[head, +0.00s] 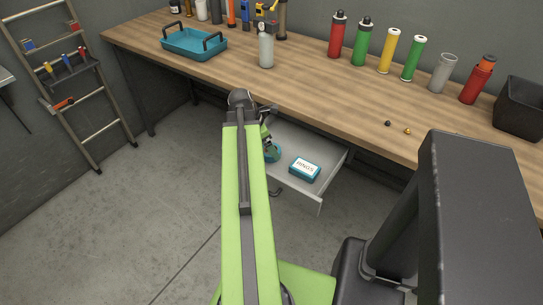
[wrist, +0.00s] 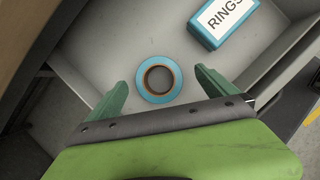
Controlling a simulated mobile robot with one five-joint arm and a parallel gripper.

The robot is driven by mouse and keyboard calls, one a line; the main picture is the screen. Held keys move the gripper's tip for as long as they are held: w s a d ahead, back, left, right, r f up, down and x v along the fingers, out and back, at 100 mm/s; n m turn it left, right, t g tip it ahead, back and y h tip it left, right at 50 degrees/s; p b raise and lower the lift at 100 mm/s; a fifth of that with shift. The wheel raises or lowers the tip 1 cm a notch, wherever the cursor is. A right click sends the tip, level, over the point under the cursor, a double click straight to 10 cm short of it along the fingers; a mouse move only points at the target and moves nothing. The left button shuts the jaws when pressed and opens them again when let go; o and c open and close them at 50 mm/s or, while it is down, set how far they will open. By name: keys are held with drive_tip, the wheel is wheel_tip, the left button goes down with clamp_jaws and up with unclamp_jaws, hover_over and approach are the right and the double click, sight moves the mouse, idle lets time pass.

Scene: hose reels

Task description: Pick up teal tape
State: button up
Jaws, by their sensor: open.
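The teal tape (wrist: 145,87) is a ring-shaped roll with a brown core, lying flat in the open grey drawer. In the head view the teal tape (head: 274,153) shows partly, with my arm hiding the rest. My gripper (wrist: 159,87) is open in the wrist view, with one green finger on each side of the roll. The roll looks centred between the fingers; I cannot tell whether they touch it or how high they are. In the head view my gripper (head: 267,142) is over the drawer, mostly hidden behind the arm.
A teal box labelled RINGS (head: 304,168) lies in the drawer (head: 307,199), right of the tape; it shows in the wrist view (wrist: 222,20). The drawer walls surround both. The wooden workbench (head: 330,90) overhangs behind, holding bottles and a teal tray (head: 176,45).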

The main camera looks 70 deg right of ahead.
drive_tip(key=b+x, duration=0.1)
drive_tip(key=x, duration=0.1)
drive_tip(key=b+x, duration=0.1)
drive_tip(key=x, duration=0.1)
drive_tip(key=shift+w+b, duration=0.35)
drive_tip(key=shift+s+f, duration=0.1)
drive_tip(key=shift+f, duration=0.1)
drive_tip(key=shift+r, duration=0.2)
drive_tip(key=c, duration=1.5)
drive_tip(key=shift+r, duration=0.1)
